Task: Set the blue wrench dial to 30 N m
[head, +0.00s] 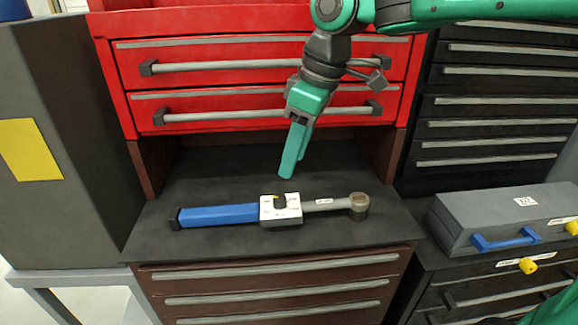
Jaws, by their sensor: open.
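The wrench (220,215) lies flat on the dark shelf, its blue handle to the left and its grey head (359,206) to the right. A white block (270,212) with a dark dial (280,201) sits at its middle. Small marks show on the block, but the dial's setting is too small to read. My gripper (292,172) has green fingers, points down and is open and empty. It hangs above and slightly right of the dial, apart from the wrench. From this side the fingers overlap, so the gap between them is hard to see.
Red drawers (270,85) with bar handles stand behind my gripper. The dark shelf (200,180) is otherwise clear. Brown drawers (275,290) are below it. A grey case (500,215) with a blue handle stands at right, and a grey cabinet (60,130) at left.

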